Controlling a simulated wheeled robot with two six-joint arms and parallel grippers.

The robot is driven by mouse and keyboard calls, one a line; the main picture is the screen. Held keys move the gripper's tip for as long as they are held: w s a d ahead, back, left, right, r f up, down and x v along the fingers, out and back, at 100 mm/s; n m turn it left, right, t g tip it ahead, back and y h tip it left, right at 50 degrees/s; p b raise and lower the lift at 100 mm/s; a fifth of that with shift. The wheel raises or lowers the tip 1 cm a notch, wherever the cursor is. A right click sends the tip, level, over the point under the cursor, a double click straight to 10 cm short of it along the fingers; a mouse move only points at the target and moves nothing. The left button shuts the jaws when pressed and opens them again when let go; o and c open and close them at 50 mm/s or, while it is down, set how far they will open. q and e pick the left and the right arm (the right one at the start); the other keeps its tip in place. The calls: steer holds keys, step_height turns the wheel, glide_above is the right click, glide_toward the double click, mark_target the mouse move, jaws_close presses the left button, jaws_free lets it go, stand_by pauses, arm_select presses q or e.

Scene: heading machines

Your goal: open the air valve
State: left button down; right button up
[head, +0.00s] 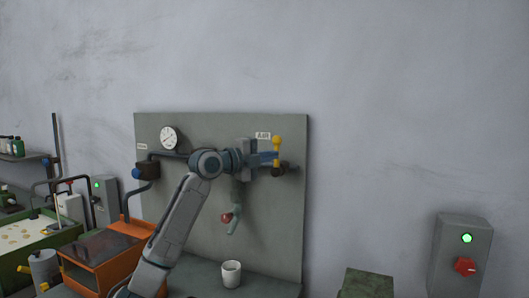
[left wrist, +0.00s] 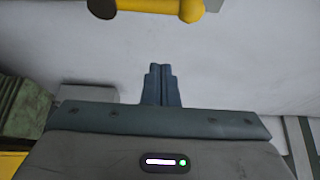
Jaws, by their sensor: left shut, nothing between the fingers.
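The air valve's yellow lever (head: 277,152) stands upright on a dark hub (head: 279,170) at the right part of a grey-green wall panel. A small label reading AIR (head: 263,135) is beside its top. My left gripper (head: 274,157) is at the lever's left side in the head view. In the left wrist view the yellow lever (left wrist: 150,6) crosses the top edge, and my left gripper's fingers (left wrist: 160,68) are shut and empty, with a visible gap below it. Whether they touch the lever in the head view I cannot tell. My right gripper is not in view.
A round gauge (head: 169,138) and a red-handled tap (head: 227,217) are on the panel (head: 220,122). A white cup (head: 231,273) stands below. An orange machine (head: 112,258) is at the left. A grey box with a red knob (head: 464,252) is on the right.

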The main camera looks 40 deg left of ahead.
arm_select(q)
steer(key=w+a+p, duration=0.1)
steer(key=w+p, duration=0.3)
steer(key=w, duration=0.2)
steer(key=shift+w+a+p, duration=0.2)
steer(key=shift+a+p, duration=0.2)
